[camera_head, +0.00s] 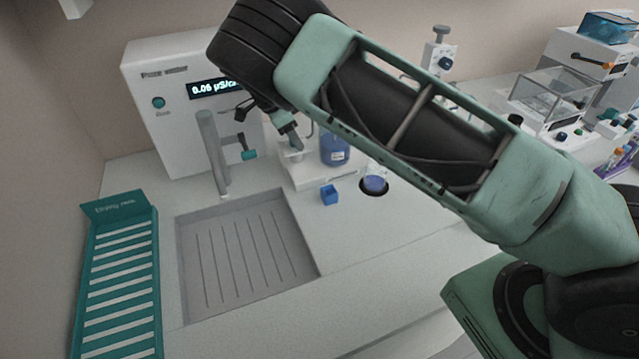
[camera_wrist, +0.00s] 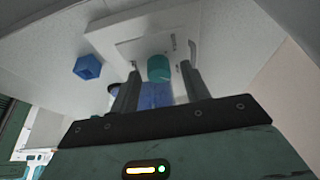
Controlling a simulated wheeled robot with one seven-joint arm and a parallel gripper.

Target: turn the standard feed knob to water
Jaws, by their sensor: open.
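A teal cylinder (camera_wrist: 159,68) shows in the wrist view between the fingertips of my open gripper (camera_wrist: 161,70), against a white panel. It looks like the feed knob, but no label or pointer is readable. I cannot tell whether the fingers touch it. In the head view, my gripper (camera_head: 289,132) is small and partly hidden by my arm, above a white stand (camera_head: 306,174) in front of the pure water unit (camera_head: 165,130). A blue bottle (camera_head: 334,150) stands beside it.
A teal drying rack (camera_head: 120,285) lies left.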

